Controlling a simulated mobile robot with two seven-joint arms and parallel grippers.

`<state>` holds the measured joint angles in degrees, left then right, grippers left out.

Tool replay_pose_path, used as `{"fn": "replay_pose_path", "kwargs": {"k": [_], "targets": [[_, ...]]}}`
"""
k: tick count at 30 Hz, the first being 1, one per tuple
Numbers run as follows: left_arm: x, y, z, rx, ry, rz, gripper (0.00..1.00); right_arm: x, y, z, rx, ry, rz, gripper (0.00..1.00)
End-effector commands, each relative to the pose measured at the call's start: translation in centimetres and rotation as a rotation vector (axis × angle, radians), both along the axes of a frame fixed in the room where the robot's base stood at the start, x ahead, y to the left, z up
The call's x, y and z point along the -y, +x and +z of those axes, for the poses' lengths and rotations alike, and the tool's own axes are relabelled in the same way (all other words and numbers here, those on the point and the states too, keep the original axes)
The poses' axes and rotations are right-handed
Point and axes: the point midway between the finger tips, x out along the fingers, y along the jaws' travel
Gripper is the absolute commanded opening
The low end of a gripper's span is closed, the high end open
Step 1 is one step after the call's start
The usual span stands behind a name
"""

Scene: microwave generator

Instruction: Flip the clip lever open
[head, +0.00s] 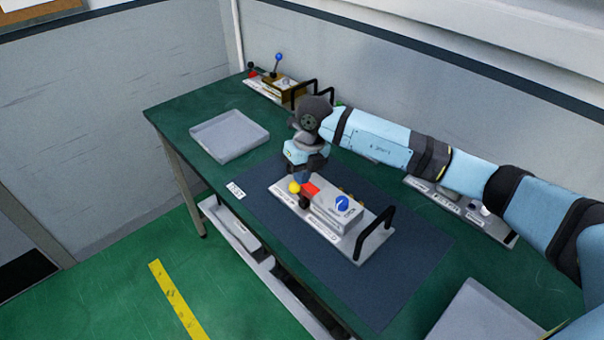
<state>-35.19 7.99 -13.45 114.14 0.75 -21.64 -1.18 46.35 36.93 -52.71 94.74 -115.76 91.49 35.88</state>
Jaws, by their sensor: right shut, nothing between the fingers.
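The device is a light grey block (338,212) on a pale base plate (345,244), with a blue round knob, a red part (311,190) at its left end and a yellow ball (294,187) beside that. Which of these is the clip lever, and whether it is open, I cannot tell at this size. My right gripper (302,179) points down at the left end of the device, close to the red part and the yellow ball. It is shut and empty. Its fingertips are small and partly lost among these parts, so contact is unclear. My left gripper is out of view.
The device stands on a dark blue mat (395,280) on a green table (172,120). A black handle (375,232) rises from the plate's right end. A grey tray (229,135) lies at left, another (480,318) at lower right. Other devices (280,85) stand at the back.

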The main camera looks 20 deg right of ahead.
Motion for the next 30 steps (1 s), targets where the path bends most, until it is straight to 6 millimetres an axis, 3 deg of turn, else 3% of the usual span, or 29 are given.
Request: {"fn": "replay_pose_path", "kwargs": {"k": [5,11,21,30], "targets": [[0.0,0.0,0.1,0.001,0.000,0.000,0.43,0.6,0.2,0.3,-0.001,-0.001,0.000,0.00],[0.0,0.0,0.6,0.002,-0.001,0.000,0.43,3.9,1.3,2.4,0.001,-0.003,-0.005,0.00],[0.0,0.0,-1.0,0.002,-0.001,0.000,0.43,1.9,0.2,9.4,0.005,0.001,0.001,0.00],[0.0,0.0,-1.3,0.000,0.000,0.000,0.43,1.3,-0.2,11.8,0.001,0.000,0.000,0.00]]}}
